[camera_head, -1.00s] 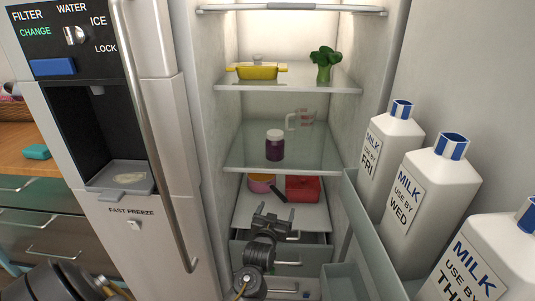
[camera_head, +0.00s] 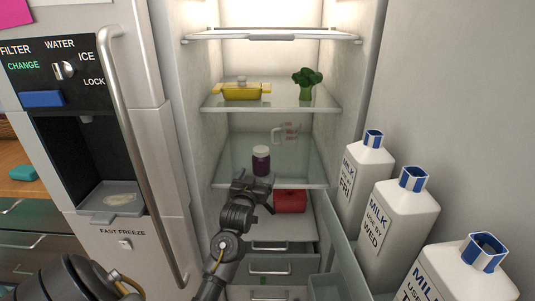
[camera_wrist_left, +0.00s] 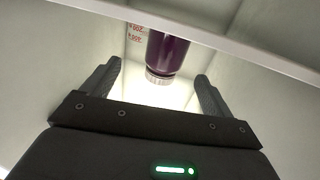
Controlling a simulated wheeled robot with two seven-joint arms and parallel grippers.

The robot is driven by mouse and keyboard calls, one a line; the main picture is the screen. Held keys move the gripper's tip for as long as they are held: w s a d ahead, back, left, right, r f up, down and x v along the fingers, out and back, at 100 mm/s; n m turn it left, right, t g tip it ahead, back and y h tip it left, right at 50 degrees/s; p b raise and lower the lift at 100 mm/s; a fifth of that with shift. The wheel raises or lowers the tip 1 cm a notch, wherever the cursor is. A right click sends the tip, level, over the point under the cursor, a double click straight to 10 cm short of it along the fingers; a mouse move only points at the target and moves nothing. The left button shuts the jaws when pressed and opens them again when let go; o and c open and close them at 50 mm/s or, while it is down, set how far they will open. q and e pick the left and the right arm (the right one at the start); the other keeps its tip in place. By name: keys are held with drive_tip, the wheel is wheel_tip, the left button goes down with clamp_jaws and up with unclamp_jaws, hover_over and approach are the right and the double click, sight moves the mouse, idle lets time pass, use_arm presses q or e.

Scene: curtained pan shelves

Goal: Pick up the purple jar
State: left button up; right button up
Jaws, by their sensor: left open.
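The purple jar (camera_head: 261,162) with a white lid stands upright on the middle glass shelf (camera_head: 232,170), near its front. My left gripper (camera_head: 253,182) is at the front edge of that shelf, just in front of and slightly below the jar in the head view. In the left wrist view, which looks upside down, the jar (camera_wrist_left: 166,52) shows beyond the two spread fingers (camera_wrist_left: 157,84), roughly between their lines. The fingers are open, empty and apart from the jar. The shelf edge cuts across the jar there. My right gripper is not in view.
A clear measuring cup (camera_head: 291,131) stands behind the jar. A yellow dish (camera_head: 242,91) and broccoli (camera_head: 306,82) are on the shelf above. A red container (camera_head: 290,201) is below. Milk bottles (camera_head: 398,215) line the door at right.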

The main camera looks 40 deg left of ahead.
sight(260, 166)
use_arm(q)
drive_tip(key=shift+a+f, duration=0.15)
drive_tip(key=shift+a, duration=0.15)
drive_tip(key=x, duration=0.5)
drive_tip(key=shift+w+a, duration=0.1)
drive_tip(key=shift+w, duration=0.15)
drive_tip(key=shift+w+a, duration=0.2)
drive_tip(key=shift+w, duration=0.05)
drive_tip(key=x, duration=0.3)
drive_tip(key=shift+w+a+p, duration=0.25)
drive_tip(key=shift+p, duration=0.15)
drive_tip(key=shift+w+a, duration=0.15)
drive_tip(key=shift+w, duration=0.25)
drive_tip(key=c, duration=1.2)
drive_tip(key=shift+c, duration=0.7)
drive_tip(key=shift+r, duration=0.6)
drive_tip(key=shift+s+r, duration=0.15)
drive_tip(key=shift+s, duration=0.05)
drive_tip(key=b+v, duration=0.1)
drive_tip(key=v, duration=1.6)
drive_tip(key=shift+s+r, duration=0.15)
drive_tip(key=shift+s, duration=0.15)
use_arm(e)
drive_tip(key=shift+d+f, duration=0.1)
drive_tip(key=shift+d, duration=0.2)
